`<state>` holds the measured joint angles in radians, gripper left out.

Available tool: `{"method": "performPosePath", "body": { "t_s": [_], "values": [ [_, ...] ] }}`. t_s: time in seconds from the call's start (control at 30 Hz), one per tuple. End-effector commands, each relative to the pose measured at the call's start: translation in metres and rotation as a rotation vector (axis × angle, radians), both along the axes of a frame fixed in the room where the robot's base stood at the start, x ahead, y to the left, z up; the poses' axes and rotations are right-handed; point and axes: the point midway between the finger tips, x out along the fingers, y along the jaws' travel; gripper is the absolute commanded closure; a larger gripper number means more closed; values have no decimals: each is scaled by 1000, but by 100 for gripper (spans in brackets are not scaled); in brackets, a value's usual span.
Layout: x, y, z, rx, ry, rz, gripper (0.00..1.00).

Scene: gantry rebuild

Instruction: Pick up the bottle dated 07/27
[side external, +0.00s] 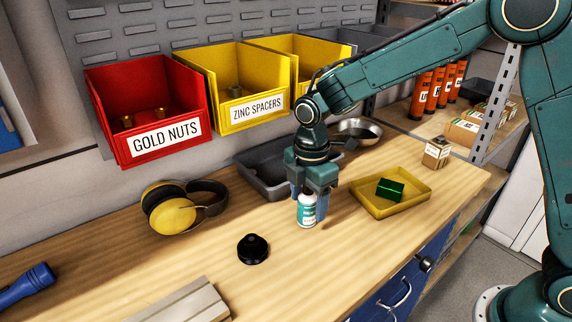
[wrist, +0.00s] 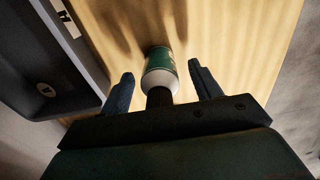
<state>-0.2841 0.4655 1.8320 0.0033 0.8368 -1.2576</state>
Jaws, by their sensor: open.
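A small bottle (side external: 307,211) with a white and teal label stands upright on the wooden bench in the side external view. It also shows in the wrist view (wrist: 160,70), with its dark cap toward my gripper. No date can be read on it. My gripper (side external: 311,192) is directly above the bottle, pointing down, with its fingers around the bottle's top. In the wrist view my gripper (wrist: 163,84) is open, one blue finger on each side of the bottle with a gap to each.
A grey tray (side external: 262,180) lies close behind my gripper. A yellow tray (side external: 417,199) with a green box (side external: 390,189) stands to the right. A black knob-like object (side external: 253,249) and yellow earmuffs (side external: 172,215) lie to the left.

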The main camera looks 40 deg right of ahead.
Motion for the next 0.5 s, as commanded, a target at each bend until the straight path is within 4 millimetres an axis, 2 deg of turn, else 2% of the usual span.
{"method": "performPosePath", "body": {
  "t_s": [0.23,0.4,0.47,0.5],
  "values": [
    [0,0,0,0,0,0,39],
    [0,0,1,0,0,0,72],
    [0,0,0,0,0,0,84],
    [0,0,0,0,0,0,86]
  ]
}}
